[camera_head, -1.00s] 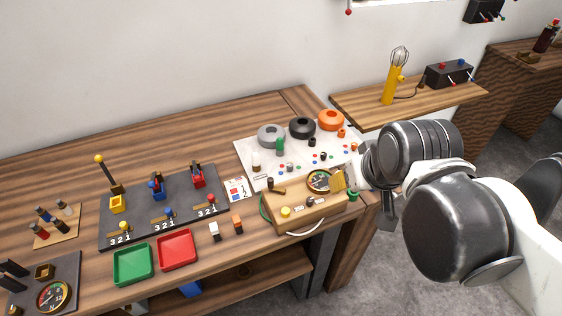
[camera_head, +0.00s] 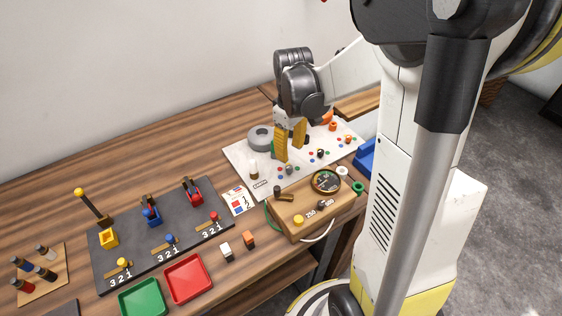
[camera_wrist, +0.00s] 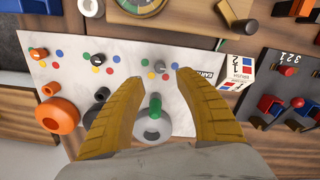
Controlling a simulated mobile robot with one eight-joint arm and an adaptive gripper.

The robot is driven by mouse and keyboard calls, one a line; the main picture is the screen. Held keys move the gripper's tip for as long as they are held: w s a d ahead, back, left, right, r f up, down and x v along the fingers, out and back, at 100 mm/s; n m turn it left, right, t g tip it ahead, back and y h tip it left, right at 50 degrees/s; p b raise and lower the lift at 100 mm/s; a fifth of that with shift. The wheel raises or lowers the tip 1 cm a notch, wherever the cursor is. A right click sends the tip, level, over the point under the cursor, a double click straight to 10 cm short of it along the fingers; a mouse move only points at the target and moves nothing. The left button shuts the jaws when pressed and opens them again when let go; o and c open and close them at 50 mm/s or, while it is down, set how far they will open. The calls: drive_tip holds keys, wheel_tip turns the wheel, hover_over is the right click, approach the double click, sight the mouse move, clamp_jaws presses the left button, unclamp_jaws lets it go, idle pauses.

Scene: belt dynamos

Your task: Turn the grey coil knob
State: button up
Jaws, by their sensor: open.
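The grey coil knob (camera_wrist: 160,66) is a small dial ringed by coloured dots on the white board (camera_wrist: 70,76). It also shows in the head view (camera_head: 289,169), just in front of my fingertips. My gripper (camera_wrist: 158,76) is open and empty, its yellow fingers pointing down over the board. In the wrist view the knob lies between and slightly beyond the fingertips; I see no contact. The grey coil (camera_wrist: 153,130) with a green peg (camera_wrist: 155,105) sits between the fingers in the wrist view, partly hidden by my gripper.
The black coil (camera_wrist: 95,113), orange coil (camera_wrist: 57,115) and their knobs stand beside it. A wooden gauge box (camera_head: 310,205) is close in front of the board. A white-bodied peg (camera_head: 254,169) stands at the board's left. A dark lever panel (camera_head: 160,240) lies further left.

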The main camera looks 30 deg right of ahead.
sight(289, 167)
wheel_tip(289, 167, down, 8)
drive_tip(key=shift+w+r+b, duration=0.1)
drive_tip(key=shift+r+b, duration=0.05)
drive_tip(key=shift+b, duration=1.1)
clamp_jaws()
